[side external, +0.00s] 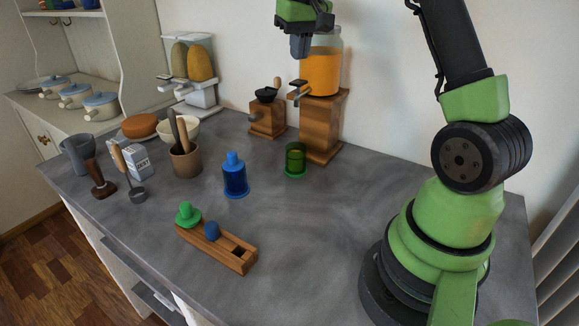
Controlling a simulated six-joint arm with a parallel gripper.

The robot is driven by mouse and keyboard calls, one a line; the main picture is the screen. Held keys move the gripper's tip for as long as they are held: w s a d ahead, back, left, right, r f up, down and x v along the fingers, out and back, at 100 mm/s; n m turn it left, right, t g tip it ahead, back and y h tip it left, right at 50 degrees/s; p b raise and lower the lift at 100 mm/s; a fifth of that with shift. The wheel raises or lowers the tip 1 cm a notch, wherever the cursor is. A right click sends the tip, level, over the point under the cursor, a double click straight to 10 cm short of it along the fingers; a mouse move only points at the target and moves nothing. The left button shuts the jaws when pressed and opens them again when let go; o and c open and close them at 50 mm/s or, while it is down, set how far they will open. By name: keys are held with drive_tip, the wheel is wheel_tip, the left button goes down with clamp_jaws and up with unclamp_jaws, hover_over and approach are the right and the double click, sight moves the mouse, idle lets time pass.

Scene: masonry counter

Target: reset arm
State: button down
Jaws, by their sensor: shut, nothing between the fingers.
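My gripper (299,47) is at the top of the side external view, pointing down in the air above the counter. It is shut and empty. It shows in front of the jar of orange liquid (320,72), near its left side; I cannot tell the gap between them. My green and black arm rises from its base at the right, and part of it is cut off by the top edge.
A coffee grinder (267,117) stands at the back. The grey counter (320,215) is clear before my base.

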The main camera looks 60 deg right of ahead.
drive_tip(key=s+a+r+n+t+y, duration=0.1)
drive_tip(key=s+a+r+t, duration=0.15)
drive_tip(key=s+a, duration=0.5)
drive_tip(key=s+a+r+n+t+y, duration=0.1)
drive_tip(key=s+a+r, duration=0.35)
drive_tip(key=a, duration=0.65)
drive_tip(key=s+a+f+t+y, duration=0.1)
drive_tip(key=s+a+f, duration=0.2)
drive_tip(key=s, duration=0.4)
drive_tip(key=shift+s+a+f+t, duration=0.25)
drive_tip(key=shift+a+f+t, duration=0.1)
drive_tip(key=shift+a+f, duration=0.05)
